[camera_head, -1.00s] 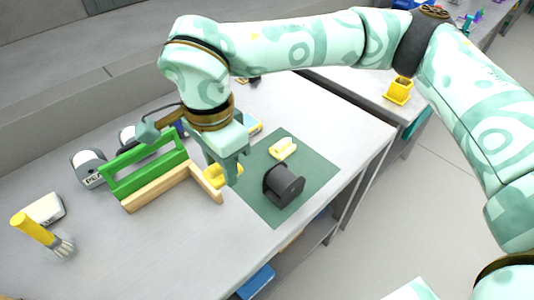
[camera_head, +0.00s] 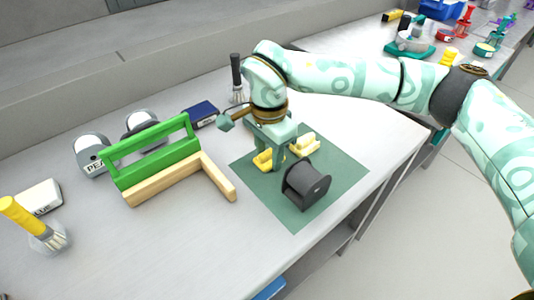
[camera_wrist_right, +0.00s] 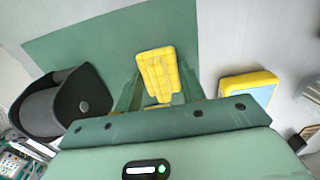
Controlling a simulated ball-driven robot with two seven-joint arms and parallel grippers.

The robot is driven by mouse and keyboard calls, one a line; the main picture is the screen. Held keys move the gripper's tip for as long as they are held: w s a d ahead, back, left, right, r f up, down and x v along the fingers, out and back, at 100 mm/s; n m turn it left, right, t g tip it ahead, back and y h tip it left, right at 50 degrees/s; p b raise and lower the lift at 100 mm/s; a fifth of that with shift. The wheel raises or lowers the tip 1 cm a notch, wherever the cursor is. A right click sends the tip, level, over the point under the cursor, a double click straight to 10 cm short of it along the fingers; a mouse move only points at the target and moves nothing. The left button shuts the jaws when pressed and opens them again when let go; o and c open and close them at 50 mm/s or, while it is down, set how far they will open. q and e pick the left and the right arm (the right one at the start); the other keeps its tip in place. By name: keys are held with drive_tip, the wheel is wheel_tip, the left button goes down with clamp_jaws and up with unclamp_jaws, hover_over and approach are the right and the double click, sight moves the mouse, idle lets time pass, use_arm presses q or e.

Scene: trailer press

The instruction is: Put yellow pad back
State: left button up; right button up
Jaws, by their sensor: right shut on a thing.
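The yellow pad (camera_head: 263,160) is held between the fingers of my right gripper (camera_head: 274,154), over the left part of the green mat (camera_head: 288,222). In the right wrist view the pad (camera_wrist_right: 158,73) shows ribbed blocks between the two fingers, with the mat (camera_wrist_right: 100,40) behind it. I cannot tell whether the pad touches the mat. My left gripper is not in view.
A wooden L-shaped piece (camera_head: 165,183) with a green frame (camera_head: 150,155) stands left of the mat. Behind are grey canisters (camera_head: 92,155) and a dark blue box (camera_head: 201,114). A yellow-and-blue block (camera_wrist_right: 248,88) lies beside the mat.

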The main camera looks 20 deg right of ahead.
sight(268, 151)
drive_tip(key=shift+r, duration=0.1)
drive_tip(key=o, duration=0.9)
drive_tip(key=shift+o, duration=0.2)
use_arm(q)
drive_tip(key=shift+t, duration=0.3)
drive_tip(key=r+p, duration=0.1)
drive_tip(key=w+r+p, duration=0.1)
drive_tip(key=p, duration=0.1)
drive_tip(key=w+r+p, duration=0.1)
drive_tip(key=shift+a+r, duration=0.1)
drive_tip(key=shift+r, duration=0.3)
use_arm(e)
wheel_tip(268, 151, up, 12)
